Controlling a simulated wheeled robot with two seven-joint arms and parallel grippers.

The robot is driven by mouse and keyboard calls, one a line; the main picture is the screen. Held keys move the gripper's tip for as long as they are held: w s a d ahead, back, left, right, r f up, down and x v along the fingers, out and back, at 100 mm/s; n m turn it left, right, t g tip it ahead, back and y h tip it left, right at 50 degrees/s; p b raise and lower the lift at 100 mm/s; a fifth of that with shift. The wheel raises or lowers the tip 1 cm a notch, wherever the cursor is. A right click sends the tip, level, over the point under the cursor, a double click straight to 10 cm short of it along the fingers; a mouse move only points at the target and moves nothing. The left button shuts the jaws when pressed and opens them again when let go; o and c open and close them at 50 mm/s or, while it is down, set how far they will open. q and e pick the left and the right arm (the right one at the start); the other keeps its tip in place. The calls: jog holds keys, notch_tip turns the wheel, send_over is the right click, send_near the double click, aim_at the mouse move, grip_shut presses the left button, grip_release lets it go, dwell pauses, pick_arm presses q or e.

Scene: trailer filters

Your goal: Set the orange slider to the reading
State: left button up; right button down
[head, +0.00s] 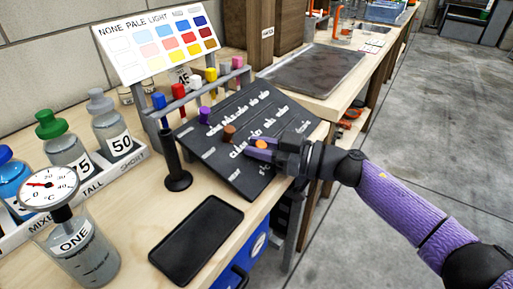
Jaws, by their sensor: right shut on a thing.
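A dark sloped panel (236,168) with white lettering stands on the wooden bench. It carries a purple slider knob (204,115), a brown one (229,132) and the orange slider (261,144). My right gripper (264,146) comes in from the right and is shut on the orange slider, its fingers on either side of the knob. The slider's exact mark is too small to read. A round white dial (49,187) with a red needle and a °C mark stands at the left, over a beaker (80,252) labelled ONE. My left gripper is not in view.
A colour chart (158,42) stands behind a grey rack (193,97) of coloured markers. Bottles, one green-capped (62,146), sit in a white tray (97,193) at left. A black tray (196,238) lies in front. A dark post (174,155) stands left of the panel.

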jog(key=shift+w+d, duration=0.6)
jog(key=shift+w, duration=0.25)
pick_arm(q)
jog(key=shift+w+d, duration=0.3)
pick_arm(e)
jog(key=shift+c, duration=2.4)
grip_release()
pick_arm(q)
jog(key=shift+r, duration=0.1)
pick_arm(e)
jog(key=shift+s, duration=0.1)
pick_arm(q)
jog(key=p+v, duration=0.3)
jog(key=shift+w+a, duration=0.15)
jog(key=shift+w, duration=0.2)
pick_arm(e)
jog(key=v, duration=1)
